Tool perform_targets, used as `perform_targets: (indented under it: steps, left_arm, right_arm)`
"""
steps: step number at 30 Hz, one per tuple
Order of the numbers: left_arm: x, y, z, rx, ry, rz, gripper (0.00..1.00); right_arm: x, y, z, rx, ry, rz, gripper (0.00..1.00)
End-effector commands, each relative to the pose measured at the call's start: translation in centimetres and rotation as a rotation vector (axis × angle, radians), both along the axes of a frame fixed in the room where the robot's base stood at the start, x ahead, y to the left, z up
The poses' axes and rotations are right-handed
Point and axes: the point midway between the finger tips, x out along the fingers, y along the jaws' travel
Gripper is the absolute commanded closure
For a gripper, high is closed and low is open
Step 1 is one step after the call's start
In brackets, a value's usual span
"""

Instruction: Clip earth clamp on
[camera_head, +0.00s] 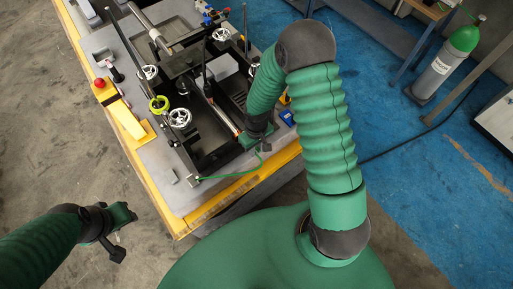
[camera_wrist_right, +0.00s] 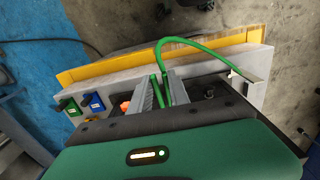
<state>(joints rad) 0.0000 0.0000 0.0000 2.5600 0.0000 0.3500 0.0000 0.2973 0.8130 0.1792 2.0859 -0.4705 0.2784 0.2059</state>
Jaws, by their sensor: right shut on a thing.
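A thin green earth cable (camera_head: 228,175) runs along the near edge of the work table, from a small post at its near corner up to my right gripper (camera_head: 250,146). In the right wrist view, the cable (camera_wrist_right: 205,52) arches from a metal bracket at the right to between the grey fingers of my right gripper (camera_wrist_right: 162,84). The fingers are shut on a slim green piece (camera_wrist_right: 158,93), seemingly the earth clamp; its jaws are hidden. My left gripper (camera_head: 121,232) hangs over the floor, away from the table; its jaw opening is unclear.
The table (camera_head: 160,178) has a yellow edge and carries a black machine frame with handwheels (camera_head: 179,118) and a red button (camera_head: 99,83). Blue and green blocks (camera_wrist_right: 96,102) sit by my right gripper. A green-topped cylinder (camera_head: 449,58) stands at the right.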

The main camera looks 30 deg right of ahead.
Motion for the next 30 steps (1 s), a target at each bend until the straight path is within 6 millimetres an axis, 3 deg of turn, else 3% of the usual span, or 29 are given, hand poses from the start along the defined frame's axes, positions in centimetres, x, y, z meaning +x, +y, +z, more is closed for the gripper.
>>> perform_targets:
  steps: [1,7,17,20,30]
  left_arm:
    - [0.0,0.0,0.0,0.0,0.0,0.0,0.64]
    - [0.0,0.0,0.0,0.0,0.0,0.0,0.64]
    - [0.0,0.0,-0.2,0.0,0.0,0.0,0.64]
    - [0.0,0.0,-0.8,0.0,0.0,0.0,0.64]
    - [0.0,0.0,-2.5,0.0,0.0,0.0,0.64]
  right_arm:
    - [0.0,0.0,0.0,0.0,0.0,0.0,0.77]
    - [0.0,0.0,0.0,0.0,0.0,0.0,0.53]
    - [0.1,-0.1,0.7,-0.001,-0.002,-0.002,0.53]
    - [0.2,-0.1,2.3,-0.002,-0.006,-0.002,0.53]
    - [0.2,-0.2,12.1,-0.003,-0.008,-0.002,0.53]
